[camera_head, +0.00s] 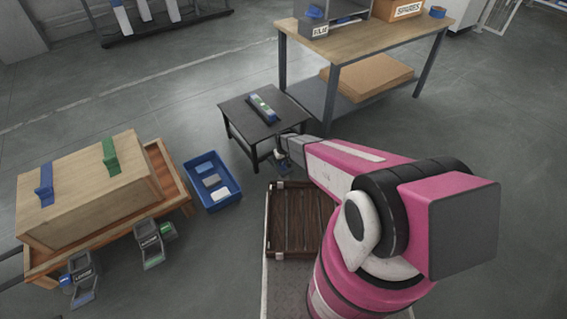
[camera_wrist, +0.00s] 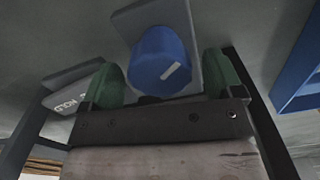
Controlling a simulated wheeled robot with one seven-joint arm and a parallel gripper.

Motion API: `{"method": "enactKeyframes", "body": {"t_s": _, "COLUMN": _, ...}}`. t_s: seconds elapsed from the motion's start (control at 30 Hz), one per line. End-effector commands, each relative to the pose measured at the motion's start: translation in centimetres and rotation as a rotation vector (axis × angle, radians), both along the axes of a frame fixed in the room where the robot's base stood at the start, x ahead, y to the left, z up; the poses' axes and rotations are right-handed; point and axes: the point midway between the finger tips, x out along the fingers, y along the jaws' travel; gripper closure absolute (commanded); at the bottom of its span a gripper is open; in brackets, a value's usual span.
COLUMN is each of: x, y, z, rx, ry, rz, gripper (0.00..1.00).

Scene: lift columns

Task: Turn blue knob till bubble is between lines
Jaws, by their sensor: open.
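The blue knob (camera_wrist: 160,62), with a white line on its face, sits on a grey bracket in the wrist view. My gripper (camera_wrist: 165,84) is open, its green finger pads on either side of the knob. I cannot tell whether the pads touch it. In the head view my gripper (camera_head: 286,150) is low beside the near right leg of the small black table. A level (camera_head: 263,108) with green and pale parts lies on the black tabletop (camera_head: 240,117). Its bubble and lines are too small to make out.
A grey block marked HOLD (camera_wrist: 72,104) is beside the knob. A blue bin (camera_head: 226,203) stands left of the arm, near a wooden box (camera_head: 85,195) with clamps. A workbench (camera_head: 350,45) stands behind.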

Motion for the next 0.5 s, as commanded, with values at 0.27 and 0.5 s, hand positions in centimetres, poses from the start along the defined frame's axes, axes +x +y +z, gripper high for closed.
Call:
{"method": "enactKeyframes", "body": {"t_s": 0.27, "x": -0.05, "y": -0.02, "z": -0.46, "rx": 0.000, "ry": 0.000, "rz": 0.000, "gripper": 0.14}}
{"method": "enactKeyframes", "body": {"t_s": 0.5, "x": -0.05, "y": -0.01, "z": -0.44, "rx": 0.000, "ry": 0.000, "rz": 0.000, "gripper": 0.63}}
